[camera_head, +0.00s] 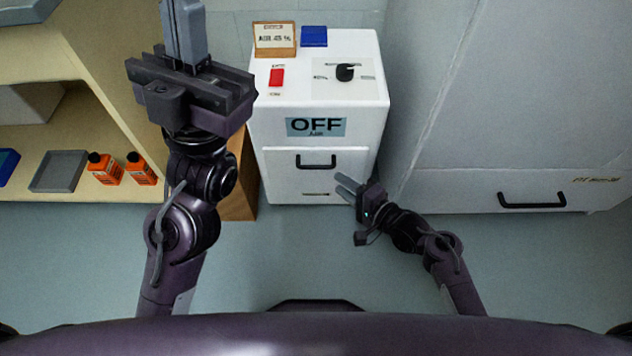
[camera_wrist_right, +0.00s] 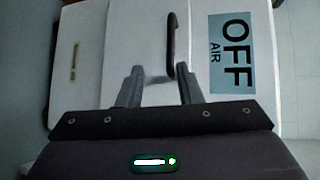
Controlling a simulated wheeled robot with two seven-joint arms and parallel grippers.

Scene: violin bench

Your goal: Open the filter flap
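A white cabinet (camera_head: 265,115) with an "OFF AIR" sign has a front flap (camera_head: 350,165) with a black bar handle (camera_head: 316,160). The flap looks closed; the small label below its handle is too small to read. My right gripper (camera_head: 345,188) is low, just right of the handle. In the right wrist view its two fingers (camera_wrist_right: 158,88) are apart and empty. The handle (camera_wrist_right: 172,45) shows ahead of them, nearer the right finger, and looks untouched. My left gripper (camera_head: 184,30) is raised left of the cabinet; whether its fingers are apart is unclear.
A black knob (camera_head: 345,72), red button (camera_head: 277,76), blue block (camera_head: 314,36) and small sign (camera_head: 274,38) are on the cabinet top. A grey cabinet with a black handle (camera_head: 532,200) stands right. Shelves with orange bottles (camera_head: 140,169) stand left. The floor ahead is clear.

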